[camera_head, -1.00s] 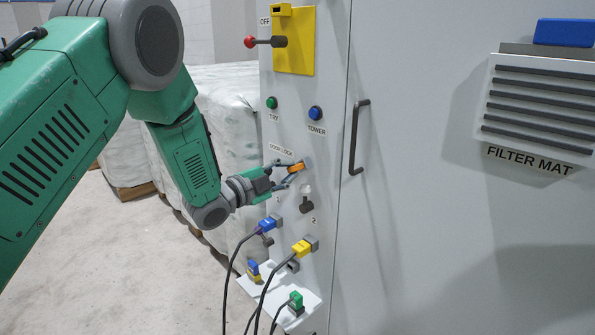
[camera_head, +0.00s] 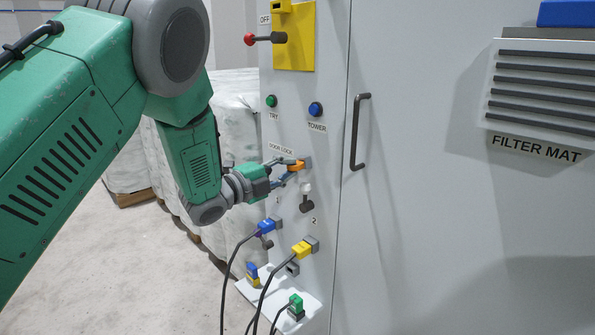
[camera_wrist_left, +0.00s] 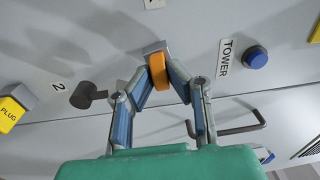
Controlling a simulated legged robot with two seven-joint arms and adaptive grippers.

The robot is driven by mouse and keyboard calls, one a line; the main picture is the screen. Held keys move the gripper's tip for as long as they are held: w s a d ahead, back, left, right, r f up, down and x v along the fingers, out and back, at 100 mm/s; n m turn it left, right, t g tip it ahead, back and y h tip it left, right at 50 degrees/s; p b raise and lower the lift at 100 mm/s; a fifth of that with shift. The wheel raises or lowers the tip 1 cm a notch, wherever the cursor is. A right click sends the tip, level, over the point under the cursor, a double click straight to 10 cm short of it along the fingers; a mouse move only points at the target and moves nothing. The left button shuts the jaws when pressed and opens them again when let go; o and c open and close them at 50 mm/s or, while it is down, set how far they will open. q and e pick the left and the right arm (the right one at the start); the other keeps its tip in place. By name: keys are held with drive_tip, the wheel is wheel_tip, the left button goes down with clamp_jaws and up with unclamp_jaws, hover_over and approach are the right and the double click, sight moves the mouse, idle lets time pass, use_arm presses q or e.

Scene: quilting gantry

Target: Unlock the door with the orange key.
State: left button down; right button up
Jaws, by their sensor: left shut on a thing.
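The orange key (camera_head: 296,167) is at the door lock (camera_head: 306,163) on the cabinet's narrow panel, just below the "DOOR LOCK" label. My left gripper (camera_head: 288,172) is shut on the key from the left. In the left wrist view the key (camera_wrist_left: 158,72) sits between the two fingertips, its far end against the grey lock block (camera_wrist_left: 155,47). How deep the key sits in the lock is hidden. The cabinet door (camera_head: 420,230) appears closed, with a dark bar handle (camera_head: 356,132) right of the lock. My right gripper is not in view.
Below the lock are a dark knob (camera_head: 306,204), a blue plug (camera_head: 266,226) and a yellow plug (camera_head: 303,249) with hanging cables. Above are green (camera_head: 271,101) and blue (camera_head: 316,109) buttons and a red-tipped lever (camera_head: 250,39). A white shelf (camera_head: 312,308) juts out below.

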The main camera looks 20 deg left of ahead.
use_arm(q)
drive_tip(key=shift+f+m+b, duration=0.1)
drive_tip(key=shift+m+b, duration=0.35)
drive_tip(key=shift+m, duration=0.15)
drive_tip(key=c, duration=1.5)
unclamp_jaws()
drive_tip(key=r+v, duration=0.1)
drive_tip(key=v, duration=1.1)
drive_tip(key=s+d+f+n+g+y+p, duration=0.1)
drive_tip(key=s+f+n+g+y+p, duration=0.25)
drive_tip(key=f+n, duration=0.45)
drive_tip(key=s+d+f+n+g+y+p, duration=0.1)
drive_tip(key=s+f+n+g+y+p, duration=0.25)
drive_tip(key=f, duration=0.85)
drive_tip(key=s+d+f+n+g, duration=0.2)
drive_tip(key=s+f+n+g, duration=0.1)
drive_tip(key=s, duration=0.6)
drive_tip(key=s+d+f+n+g+p, duration=0.1)
drive_tip(key=s+f+n+g, duration=0.2)
drive_tip(key=s, duration=0.6)
drive_tip(key=s+d+f+n+g+p, duration=0.1)
drive_tip(key=s+d+f+n+g, duration=0.1)
drive_tip(key=s, duration=0.7)
drive_tip(key=shift+s+d+f+n+g+y, duration=0.1)
drive_tip(key=shift+d+f+n+g+y, duration=0.15)
drive_tip(key=shift+f+n, duration=0.5)
drive_tip(key=shift+s+d+f+n+g+y, duration=0.15)
drive_tip(key=shift+f+n+g, duration=0.2)
drive_tip(key=shift+f+n, duration=0.4)
